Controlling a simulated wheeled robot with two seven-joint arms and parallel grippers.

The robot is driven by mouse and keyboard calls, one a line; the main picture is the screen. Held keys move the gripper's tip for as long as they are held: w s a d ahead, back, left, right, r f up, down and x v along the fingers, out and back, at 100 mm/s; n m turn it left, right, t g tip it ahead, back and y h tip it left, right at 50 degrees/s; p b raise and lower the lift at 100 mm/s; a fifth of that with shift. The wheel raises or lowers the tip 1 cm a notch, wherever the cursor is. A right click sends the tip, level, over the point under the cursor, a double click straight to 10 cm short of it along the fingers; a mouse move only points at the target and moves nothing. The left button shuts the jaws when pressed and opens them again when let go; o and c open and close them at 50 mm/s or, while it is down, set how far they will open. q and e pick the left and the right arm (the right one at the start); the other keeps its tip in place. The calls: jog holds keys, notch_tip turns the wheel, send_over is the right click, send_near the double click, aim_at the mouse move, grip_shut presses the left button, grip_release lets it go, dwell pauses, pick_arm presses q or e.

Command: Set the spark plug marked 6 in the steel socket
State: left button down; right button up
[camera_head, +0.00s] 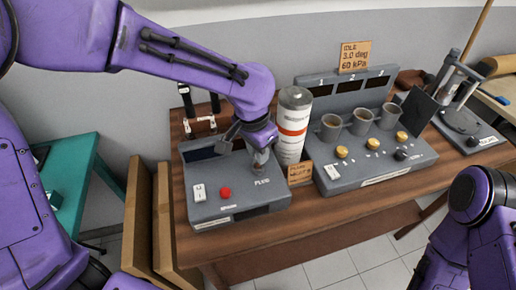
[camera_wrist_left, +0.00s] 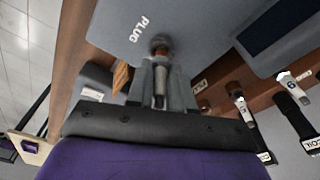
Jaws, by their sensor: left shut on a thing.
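My left gripper (camera_head: 259,160) is over the grey tester box (camera_head: 240,203), beside its PLUG lettering. In the left wrist view, my left gripper (camera_wrist_left: 160,75) is shut on a slim, pale and metallic spark plug (camera_wrist_left: 159,82). Its far end is at the steel socket (camera_wrist_left: 160,44) next to the PLUG lettering. I cannot tell how deep the plug sits, and no number on it is readable. My right arm shows at the lower right in the head view, but its gripper is out of view.
The box has a white switch (camera_head: 199,192) and red button (camera_head: 225,193). A white-and-red canister (camera_head: 292,125) stands close right of the gripper. A grey console (camera_head: 375,172) with several cups is farther right. Black coils (camera_wrist_left: 292,106) lie behind the box.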

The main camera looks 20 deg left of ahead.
pick_arm(q)
jog(key=shift+f+p, duration=0.3)
dwell(0.4)
jog(key=c, duration=0.9)
grip_release()
notch_tip(320, 180, up, 6)
jog(key=p, duration=0.7)
jog(key=shift+f, duration=0.2)
notch_tip(320, 180, up, 2)
jog(key=shift+r+p, duration=0.1)
jog(key=shift+p, duration=0.95)
jog(key=shift+f, duration=0.2)
